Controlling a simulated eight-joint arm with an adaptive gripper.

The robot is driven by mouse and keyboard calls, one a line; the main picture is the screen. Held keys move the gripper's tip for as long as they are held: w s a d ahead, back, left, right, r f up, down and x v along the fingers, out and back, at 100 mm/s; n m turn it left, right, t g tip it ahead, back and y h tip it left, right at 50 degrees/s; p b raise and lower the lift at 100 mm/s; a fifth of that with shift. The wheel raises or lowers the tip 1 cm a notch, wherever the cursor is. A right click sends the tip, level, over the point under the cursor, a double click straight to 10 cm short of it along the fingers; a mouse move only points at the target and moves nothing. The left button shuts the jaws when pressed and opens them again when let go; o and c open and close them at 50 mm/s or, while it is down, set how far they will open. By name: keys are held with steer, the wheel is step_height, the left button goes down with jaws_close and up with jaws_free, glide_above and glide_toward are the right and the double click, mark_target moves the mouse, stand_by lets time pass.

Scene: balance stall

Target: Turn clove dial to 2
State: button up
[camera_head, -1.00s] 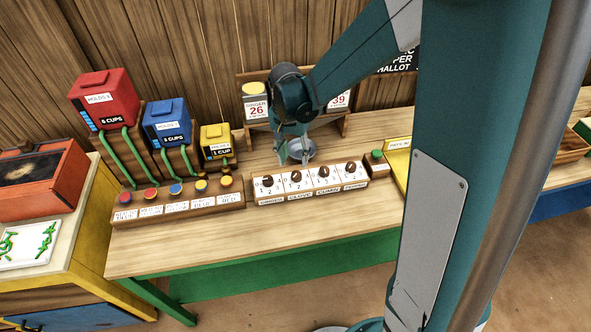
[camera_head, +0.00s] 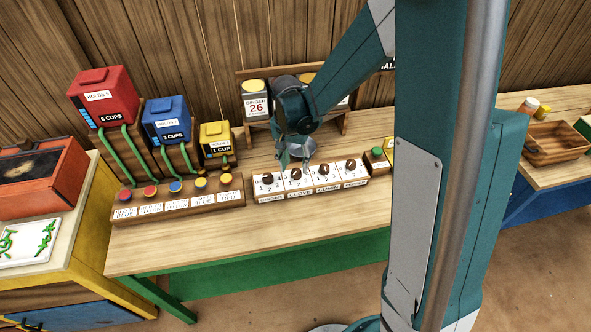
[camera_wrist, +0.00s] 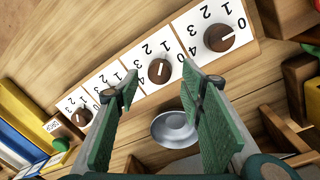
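The clove dial (camera_head: 295,174) is a dark brown knob on a white numbered plate, second from the left in a row of dials. In the wrist view, where the row appears reversed, the clove dial (camera_wrist: 158,70) has a pale pointer line; I cannot tell its exact number. My gripper (camera_head: 296,160) is above and just behind this dial in the head view. In the wrist view my gripper (camera_wrist: 160,84) is open, with its green fingers apart and the clove knob showing between the tips. I see nothing held. Contact with the knob is not visible.
The ginger dial (camera_head: 267,177) and cumin dial (camera_head: 323,171) flank it closely. A metal bowl (camera_head: 304,149) sits just behind. A green button (camera_head: 377,153) stands to the right, and a row of coloured buttons (camera_head: 176,187) to the left. The table front is clear.

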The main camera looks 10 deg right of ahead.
mark_target(296, 172)
steer(key=shift+d+f, duration=0.1)
steer(key=shift+f, duration=1.45)
steer(key=c, duration=0.9)
